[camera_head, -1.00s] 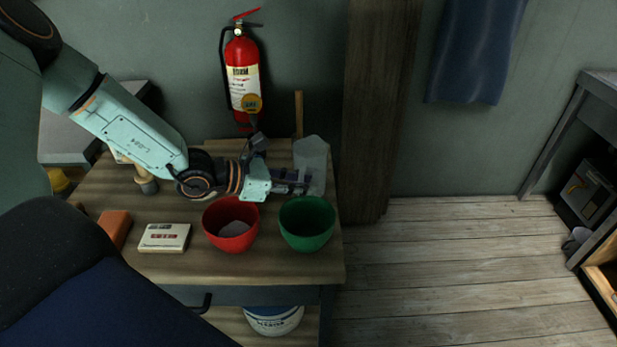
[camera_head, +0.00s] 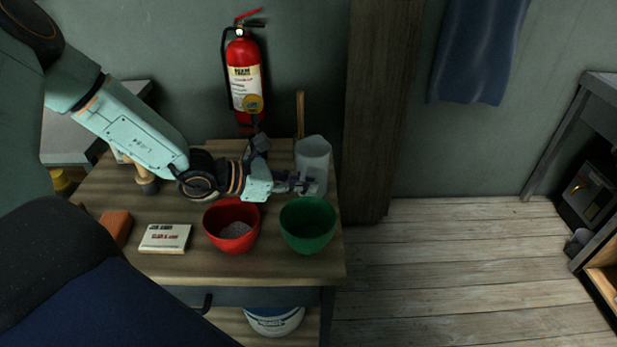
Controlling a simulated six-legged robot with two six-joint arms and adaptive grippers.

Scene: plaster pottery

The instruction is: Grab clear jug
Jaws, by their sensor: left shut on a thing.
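The clear jug (camera_head: 314,156) stands at the back right of the wooden table, behind the green bowl. It looks upright. My left gripper (camera_head: 303,182) reaches in from the left and is shut on the jug's lower left side. The fingers partly cover the jug there, so the exact contact is hard to see. My right gripper is not in view.
A green bowl (camera_head: 308,224) and a red bowl (camera_head: 231,229) with grey contents stand just in front of my gripper. A white box (camera_head: 165,238) and an orange block (camera_head: 116,228) lie at the left. A fire extinguisher (camera_head: 244,80) hangs on the wall behind.

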